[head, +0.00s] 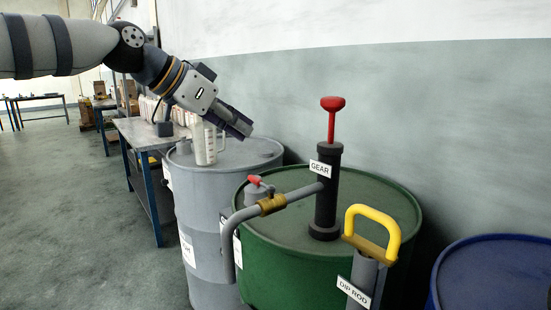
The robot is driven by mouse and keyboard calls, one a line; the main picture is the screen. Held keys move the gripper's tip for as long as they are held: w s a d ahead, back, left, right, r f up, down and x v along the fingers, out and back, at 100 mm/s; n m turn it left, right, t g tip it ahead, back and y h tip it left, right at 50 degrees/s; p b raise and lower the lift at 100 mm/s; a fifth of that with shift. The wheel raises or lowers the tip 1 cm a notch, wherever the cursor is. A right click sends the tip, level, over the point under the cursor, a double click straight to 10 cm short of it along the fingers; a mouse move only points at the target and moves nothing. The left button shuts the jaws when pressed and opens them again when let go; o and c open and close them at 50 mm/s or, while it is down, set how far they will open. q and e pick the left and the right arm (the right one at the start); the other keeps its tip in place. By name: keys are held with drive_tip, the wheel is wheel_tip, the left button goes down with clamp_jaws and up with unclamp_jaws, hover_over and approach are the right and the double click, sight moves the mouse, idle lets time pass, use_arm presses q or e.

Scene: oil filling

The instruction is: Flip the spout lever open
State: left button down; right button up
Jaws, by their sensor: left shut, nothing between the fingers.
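The small red spout lever (255,182) sits above the brass valve (272,205) on the grey spout pipe (300,193). The pipe runs left from the black pump labelled GEAR (325,205) and bends down over the side of the green drum (395,200). The pump has a red T-shaped handle (332,115) on top. My left gripper (240,128) is shut and empty. It points down and right, above and left of the lever and apart from it. My right gripper is not in view.
A grey drum (255,152) stands behind left with a pale jug (204,142) on it. A grey tube labelled DIP ROD (362,280) with a yellow handle (373,222) stands in front. A blue drum (490,270) is at right. A workbench (140,130) stands behind left.

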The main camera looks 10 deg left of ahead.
sight(259, 183)
use_arm(q)
drive_tip(key=w+f, duration=0.1)
drive_tip(key=f, duration=0.1)
drive_tip(key=w+d+f, duration=0.1)
drive_tip(key=f, duration=0.2)
drive_tip(key=w+d+f, duration=0.1)
drive_tip(key=f, duration=0.1)
drive_tip(key=shift+w+d+f, duration=0.15)
drive_tip(key=shift+d+f, duration=0.1)
drive_tip(key=shift+f, duration=0.25)
drive_tip(key=shift+w+f, duration=0.1)
drive_tip(key=shift+f, duration=0.1)
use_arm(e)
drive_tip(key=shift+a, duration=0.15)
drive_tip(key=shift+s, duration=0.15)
